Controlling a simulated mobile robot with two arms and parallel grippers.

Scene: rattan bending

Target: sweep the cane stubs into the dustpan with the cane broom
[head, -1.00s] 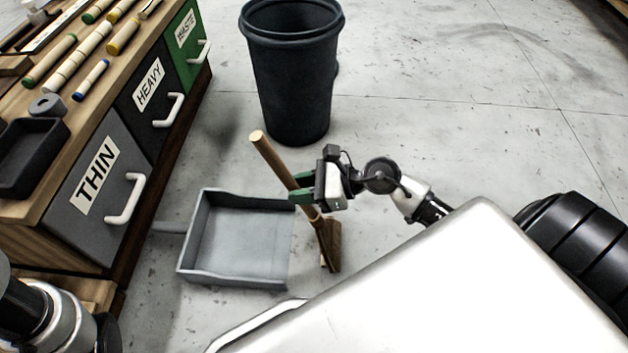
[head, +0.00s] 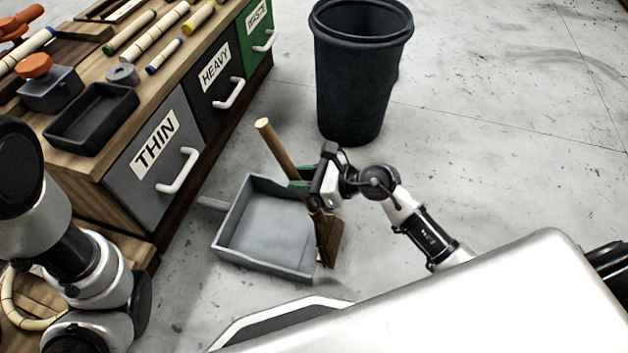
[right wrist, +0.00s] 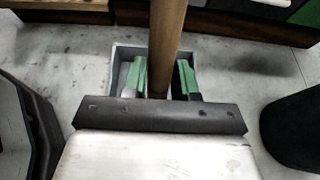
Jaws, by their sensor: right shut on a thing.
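My right gripper (head: 301,188) is shut on the wooden handle of the cane broom (head: 277,145). The handle leans, with its top toward the upper left, and the brown broom head is low at the dustpan's right edge. I cannot tell whether the head touches the floor or the pan. In the right wrist view the handle (right wrist: 167,40) stands between green finger pads. The grey dustpan (head: 265,226) lies on the floor, its inside looking empty, its handle pointing left. I make out no cane stubs. Only my left arm shows at the left; its gripper is out of view.
A wooden bench with drawers marked THIN (head: 158,143), HEAVY (head: 216,77) and WASTE stands left of the dustpan. A dark bin (head: 355,85) stands behind the broom. A black tray (head: 92,120) and several cane pieces lie on the bench. Floor to the right is clear.

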